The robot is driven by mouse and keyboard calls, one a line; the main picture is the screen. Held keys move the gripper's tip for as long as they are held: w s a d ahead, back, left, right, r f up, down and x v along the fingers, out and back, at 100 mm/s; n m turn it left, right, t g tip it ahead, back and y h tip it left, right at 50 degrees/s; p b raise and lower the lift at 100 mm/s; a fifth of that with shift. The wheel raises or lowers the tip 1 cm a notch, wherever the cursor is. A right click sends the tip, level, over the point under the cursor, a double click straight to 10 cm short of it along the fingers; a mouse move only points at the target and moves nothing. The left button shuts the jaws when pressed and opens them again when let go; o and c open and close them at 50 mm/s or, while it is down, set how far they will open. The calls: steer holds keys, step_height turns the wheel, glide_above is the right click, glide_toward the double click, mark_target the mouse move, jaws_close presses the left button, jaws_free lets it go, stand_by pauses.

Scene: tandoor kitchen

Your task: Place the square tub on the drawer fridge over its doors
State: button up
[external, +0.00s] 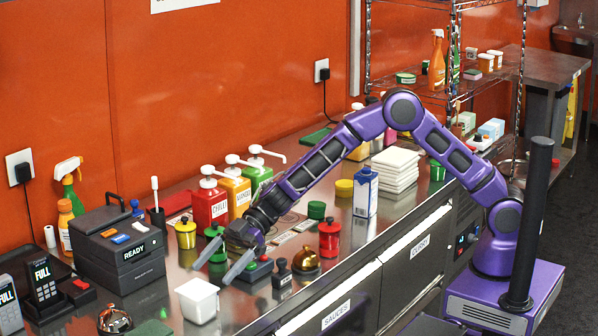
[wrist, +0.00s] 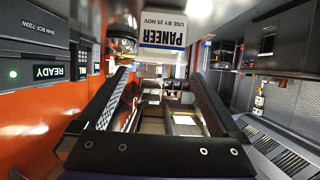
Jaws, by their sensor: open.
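The white square tub (external: 198,300) sits upright on the steel top near the front edge at lower left. In the wrist view the tub (wrist: 163,38) carries a PANEER label and lies just beyond the fingertips. My gripper (external: 212,274) is open and empty, its fingers pointing towards the tub and apart from it. Both fingers also show in the wrist view (wrist: 160,75). The steel counter unit (external: 410,262), with fronts labelled SAUCES and another label, and a small display at its right end, looks like the drawer fridge.
A black READY printer (external: 120,245) stands left of the tub. A brass bell (external: 306,262), a black stamp (external: 282,274) and a red-lidded pot (external: 329,238) stand right of my gripper. A blue-white carton (external: 365,192) and white stack (external: 396,168) stand further right.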

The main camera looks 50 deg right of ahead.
steer(key=v, duration=0.5)
stand_by(0.4)
